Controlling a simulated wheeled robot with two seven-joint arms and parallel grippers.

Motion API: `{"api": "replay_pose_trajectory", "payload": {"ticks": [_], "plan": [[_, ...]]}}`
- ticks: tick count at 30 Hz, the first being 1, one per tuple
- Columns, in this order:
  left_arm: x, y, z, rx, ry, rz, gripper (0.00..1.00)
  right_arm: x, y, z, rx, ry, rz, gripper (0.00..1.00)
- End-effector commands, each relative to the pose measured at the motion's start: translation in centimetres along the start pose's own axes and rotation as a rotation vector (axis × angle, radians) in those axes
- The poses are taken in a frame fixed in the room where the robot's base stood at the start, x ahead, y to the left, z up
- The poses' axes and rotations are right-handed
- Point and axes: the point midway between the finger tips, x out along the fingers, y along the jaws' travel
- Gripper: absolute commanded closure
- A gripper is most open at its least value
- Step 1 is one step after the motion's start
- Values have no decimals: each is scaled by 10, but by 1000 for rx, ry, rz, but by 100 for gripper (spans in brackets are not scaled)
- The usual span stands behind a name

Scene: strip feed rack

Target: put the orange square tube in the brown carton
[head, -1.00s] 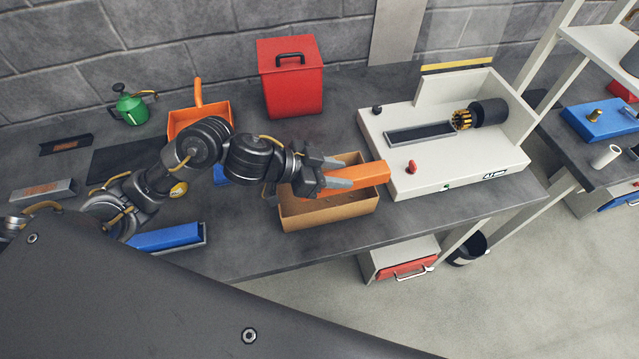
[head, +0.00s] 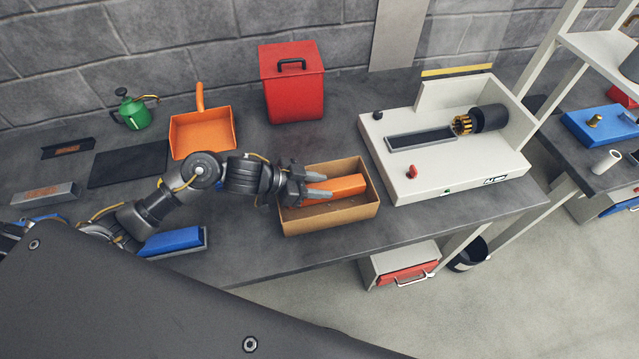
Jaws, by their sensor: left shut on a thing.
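The orange square tube (head: 345,187) is in the head view, inside the outline of the open brown carton (head: 328,217) on the bench. My left gripper (head: 318,187) reaches in over the carton's left wall and is shut on the tube's left part. The tube lies roughly level, along the carton's length. I cannot tell whether it touches the carton floor. My right gripper is not in view.
A white machine (head: 455,178) with a red knob stands right of the carton. A red lidded bin (head: 293,92) and an orange dustpan (head: 203,134) stand behind. A blue piece (head: 172,241) lies in a grey tray at the left. The bench's front edge is close to the carton.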

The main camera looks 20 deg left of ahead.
Motion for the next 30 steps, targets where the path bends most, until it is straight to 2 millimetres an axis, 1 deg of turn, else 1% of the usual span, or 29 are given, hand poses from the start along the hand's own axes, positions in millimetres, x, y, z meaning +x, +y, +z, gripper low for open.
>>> {"api": "replay_pose_trajectory", "payload": {"ticks": [7, 18, 22, 23, 27, 30], "plan": [[0, 0, -1, 1, 3, 0, 100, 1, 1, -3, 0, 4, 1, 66], [6, 0, 9, -1, 3, 0, 100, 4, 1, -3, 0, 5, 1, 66], [6, 0, 9, 0, 3, -1, 100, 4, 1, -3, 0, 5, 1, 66], [6, 0, 10, -1, 0, 0, 62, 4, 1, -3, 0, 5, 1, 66], [6, 0, 10, -1, 0, 0, 43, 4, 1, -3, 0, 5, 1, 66], [6, 0, 10, -1, 0, 0, 42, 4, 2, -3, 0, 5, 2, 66]]}}
